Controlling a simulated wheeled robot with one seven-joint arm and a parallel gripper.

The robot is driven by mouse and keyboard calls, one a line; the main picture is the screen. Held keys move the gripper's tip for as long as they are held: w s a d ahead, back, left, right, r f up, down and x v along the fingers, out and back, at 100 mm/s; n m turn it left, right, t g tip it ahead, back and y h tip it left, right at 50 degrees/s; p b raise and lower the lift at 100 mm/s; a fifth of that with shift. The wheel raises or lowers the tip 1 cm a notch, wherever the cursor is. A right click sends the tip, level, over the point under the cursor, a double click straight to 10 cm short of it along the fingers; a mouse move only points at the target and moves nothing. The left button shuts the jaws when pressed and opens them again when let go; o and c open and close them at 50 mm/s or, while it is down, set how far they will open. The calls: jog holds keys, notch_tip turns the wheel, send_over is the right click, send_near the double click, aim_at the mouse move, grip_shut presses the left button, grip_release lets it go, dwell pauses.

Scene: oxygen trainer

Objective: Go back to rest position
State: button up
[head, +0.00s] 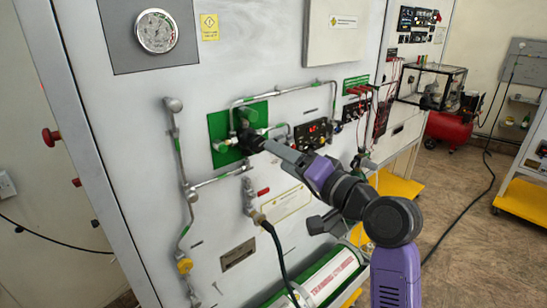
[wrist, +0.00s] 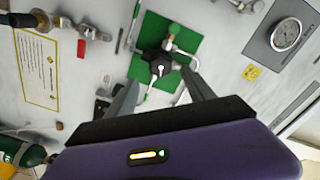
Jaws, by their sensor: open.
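My gripper (head: 252,143) is stretched out to the upright grey panel (head: 110,110), in front of a green plate (head: 217,124). In the wrist view my gripper (wrist: 160,84) is open, with one finger on each side of a black knob (wrist: 158,66) on the green plate (wrist: 187,38). Nothing is held between the fingers. I cannot tell whether either finger touches the knob. In the head view, my gripper hides part of the knob and its fitting.
Metal pipes (head: 187,150) run around the green plate. A round gauge (head: 156,31) is above left. A black hose (head: 283,258) hangs below, near a green-and-white cylinder (head: 328,279). A red compressor (head: 449,128) stands at the back right. Open floor (head: 455,215) lies right of my arm.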

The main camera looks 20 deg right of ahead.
jog(key=shift+s, duration=0.2)
dwell(0.4)
jog(key=d+r+t+h, duration=0.3)
jog(key=d, duration=0.1)
jog(key=s+f+n+h+b, duration=0.15)
jog(key=s+f+h, duration=0.25)
jog(key=s+f, duration=0.8)
jog(key=s+a+f+n+g+b, duration=0.1)
jog(key=s+a+f+n, duration=0.1)
jog(key=s+f, duration=0.4)
jog(key=s+a+f+n+g+y+b, duration=0.1)
jog(key=s+f, duration=0.5)
jog(key=s, duration=1)
jog(key=s+a+f+n+g+b, duration=0.1)
jog(key=s+a+f+n+g, duration=0.2)
jog(key=s+f, duration=0.4)
jog(key=s+a, duration=0.1)
jog(key=s, duration=0.3)
jog(key=shift+s, duration=0.2)
